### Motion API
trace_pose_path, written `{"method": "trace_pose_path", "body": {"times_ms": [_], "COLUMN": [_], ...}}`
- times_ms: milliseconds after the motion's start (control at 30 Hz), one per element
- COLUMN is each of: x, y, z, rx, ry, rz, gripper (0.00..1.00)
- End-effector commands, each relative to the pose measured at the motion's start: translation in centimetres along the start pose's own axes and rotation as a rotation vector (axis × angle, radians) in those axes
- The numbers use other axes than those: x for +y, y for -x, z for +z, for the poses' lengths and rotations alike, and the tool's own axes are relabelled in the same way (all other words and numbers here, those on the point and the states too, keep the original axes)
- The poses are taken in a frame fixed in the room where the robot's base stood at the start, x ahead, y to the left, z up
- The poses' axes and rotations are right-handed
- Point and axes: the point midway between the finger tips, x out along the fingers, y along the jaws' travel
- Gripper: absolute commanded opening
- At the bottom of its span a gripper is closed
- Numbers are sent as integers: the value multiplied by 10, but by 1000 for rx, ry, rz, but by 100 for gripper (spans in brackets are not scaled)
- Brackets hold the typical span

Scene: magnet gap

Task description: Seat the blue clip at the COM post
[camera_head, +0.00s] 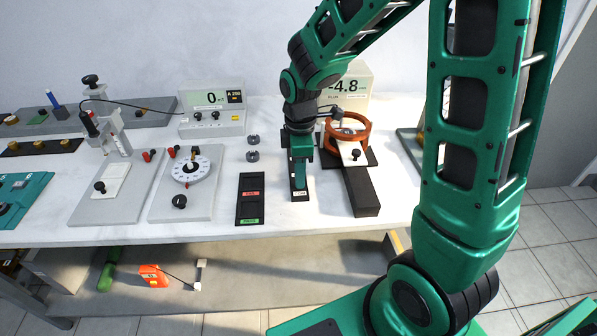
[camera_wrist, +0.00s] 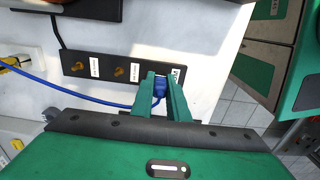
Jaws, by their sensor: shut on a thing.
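My gripper (camera_wrist: 162,86) is shut on the blue clip (camera_wrist: 159,85), which sits between its two green fingertips in the wrist view. A blue cable (camera_wrist: 85,95) runs from the clip off to the left. The clip is over the right end of a black terminal strip (camera_wrist: 108,78), beside a white label there. Two brass posts (camera_wrist: 79,67) show on the strip to the left; any post under the clip is hidden. I cannot read which label is COM, nor tell whether the clip touches a post. In the head view my gripper (camera_head: 300,184) points down at the strip's near end (camera_head: 300,198).
A red-brown ring coil on a dark base (camera_head: 365,195) stands close right of my gripper. A black tray (camera_head: 251,200) with red and green labels lies to the left. Meters (camera_head: 212,123) stand at the back. The white table's (camera_head: 285,220) front edge is near.

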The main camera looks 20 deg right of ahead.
Motion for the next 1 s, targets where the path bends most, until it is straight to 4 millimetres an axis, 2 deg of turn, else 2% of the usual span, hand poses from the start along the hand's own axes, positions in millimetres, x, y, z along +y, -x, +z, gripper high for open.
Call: {"method": "trace_pose_path", "body": {"times_ms": [33, 67, 100, 133, 167, 433, 567, 1000], "x": [0, 0, 0, 0, 0, 0, 1, 1], "y": [-1, -1, -1, -1, -1, 0, 7, 83], "z": [0, 0, 0, 0, 0, 0, 0, 0], "rx": [0, 0, 0, 0, 0, 0, 1, 2], "ry": [0, 0, 0, 0, 0, 0, 0, 0], "rz": [0, 0, 0, 0, 0, 0, 3, 3], "gripper": [0, 17, 26, 33, 36, 36, 36, 36]}}
